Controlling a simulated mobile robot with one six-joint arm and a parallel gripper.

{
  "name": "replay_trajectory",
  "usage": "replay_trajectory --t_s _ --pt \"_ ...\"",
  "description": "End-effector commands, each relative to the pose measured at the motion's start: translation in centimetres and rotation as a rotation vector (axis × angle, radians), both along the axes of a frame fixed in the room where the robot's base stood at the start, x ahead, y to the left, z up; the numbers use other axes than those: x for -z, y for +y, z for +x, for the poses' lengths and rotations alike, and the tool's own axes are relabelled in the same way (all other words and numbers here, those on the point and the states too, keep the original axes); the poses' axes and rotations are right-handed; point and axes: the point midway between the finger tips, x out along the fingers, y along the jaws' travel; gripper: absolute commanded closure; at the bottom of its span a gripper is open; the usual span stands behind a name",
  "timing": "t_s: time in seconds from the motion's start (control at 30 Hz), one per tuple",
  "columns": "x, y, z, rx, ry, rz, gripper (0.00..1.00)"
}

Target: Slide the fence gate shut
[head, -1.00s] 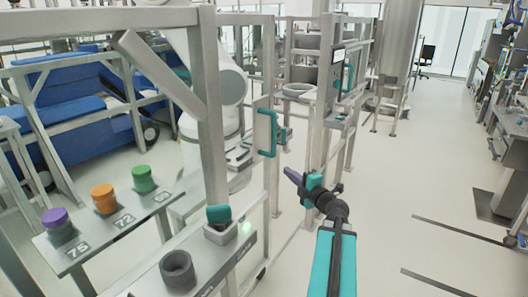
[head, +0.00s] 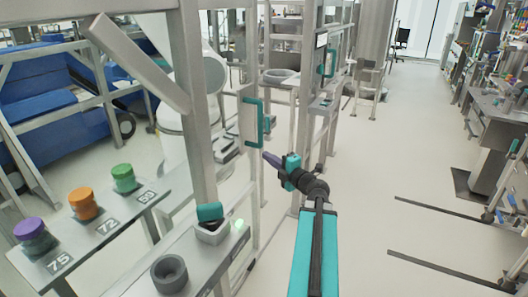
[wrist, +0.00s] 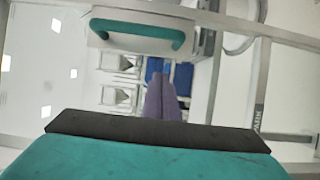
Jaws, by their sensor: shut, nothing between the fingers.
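The fence gate (head: 245,118) is a grey metal frame with a teal D-shaped handle (head: 262,124) on its upright edge. An open gap shows between this edge and the fence posts to its right. My gripper (head: 268,157) has purple fingers, which are shut and empty. It is just below and in front of the handle in the head view, apart from it. In the wrist view, the fingers (wrist: 162,98) point forward, and the teal handle (wrist: 137,33) lies across the top, clear of the fingertips.
A shelf at left holds purple (head: 30,228), orange (head: 82,203) and green (head: 124,178) knobs. A control panel with a teal-capped part (head: 210,212) and a grey ring (head: 169,274) sits in front of the fence. Open floor (head: 400,170) lies right, with workbenches (head: 500,115) beyond.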

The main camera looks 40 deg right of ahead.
Motion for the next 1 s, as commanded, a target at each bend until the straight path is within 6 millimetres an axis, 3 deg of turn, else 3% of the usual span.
replay_trajectory --t_s 0.93,1.0 --pt "-0.1 -1.2 10.1 -0.004 0.000 0.000 1.00" --pt "-0.1 -2.1 10.0 -0.001 0.000 0.000 1.00"
